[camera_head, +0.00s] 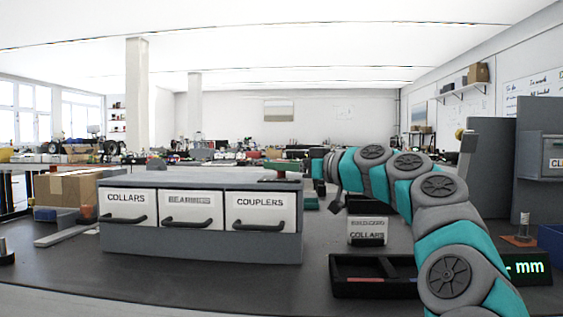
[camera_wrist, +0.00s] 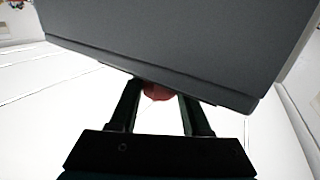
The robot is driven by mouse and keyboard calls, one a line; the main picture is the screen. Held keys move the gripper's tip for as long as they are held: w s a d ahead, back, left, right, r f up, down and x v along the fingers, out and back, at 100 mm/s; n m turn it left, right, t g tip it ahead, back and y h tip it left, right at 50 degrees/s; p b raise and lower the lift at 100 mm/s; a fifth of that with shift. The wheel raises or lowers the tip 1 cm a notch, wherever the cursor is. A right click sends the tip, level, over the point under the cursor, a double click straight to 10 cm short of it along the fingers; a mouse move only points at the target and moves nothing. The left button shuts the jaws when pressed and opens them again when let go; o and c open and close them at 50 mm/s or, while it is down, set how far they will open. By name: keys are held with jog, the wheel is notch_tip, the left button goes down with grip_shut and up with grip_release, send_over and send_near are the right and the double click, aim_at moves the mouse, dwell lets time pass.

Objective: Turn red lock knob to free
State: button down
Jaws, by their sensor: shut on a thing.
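The red lock knob (camera_wrist: 157,91) shows in the wrist view as a small rounded red shape, partly hidden by the edge of a grey panel (camera_wrist: 170,45). My gripper (camera_wrist: 162,97) has its two dark fingers on either side of the knob, shut on it. The knob's pointer or markings cannot be seen. In the head view my gripper (camera_head: 318,167) is at the right end of the grey drawer cabinet (camera_head: 200,247), near its top. A small reddish piece (camera_head: 281,175) shows on the cabinet top there; I cannot tell if it is the knob.
The cabinet has three drawers with black handles, labelled COLLARS (camera_head: 126,212), BEARINGS (camera_head: 190,210) and COUPLERS (camera_head: 260,211), all closed. A black tray (camera_head: 345,288) and a white COLLARS bin (camera_head: 367,232) lie right of it. A cardboard box (camera_head: 67,189) stands left.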

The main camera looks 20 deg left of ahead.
jog(key=shift+r+n+g+p, duration=0.25)
jog(key=shift+n+g+p, duration=0.45)
jog(key=shift+g+p, duration=0.3)
jog(key=shift+f+g+y+p, duration=0.1)
jog(key=shift+g+y+p, duration=0.2)
jog(key=shift+p, duration=0.1)
dwell(0.5)
jog(key=c, duration=0.8)
grip_release()
jog(key=o, duration=0.4)
jog(key=shift+o, duration=0.2)
jog(key=shift+f, duration=0.1)
jog(key=s+d+b, duration=0.1)
jog(key=d, duration=0.6)
jog(key=shift+d, duration=0.35)
jog(key=shift+s, duration=0.2)
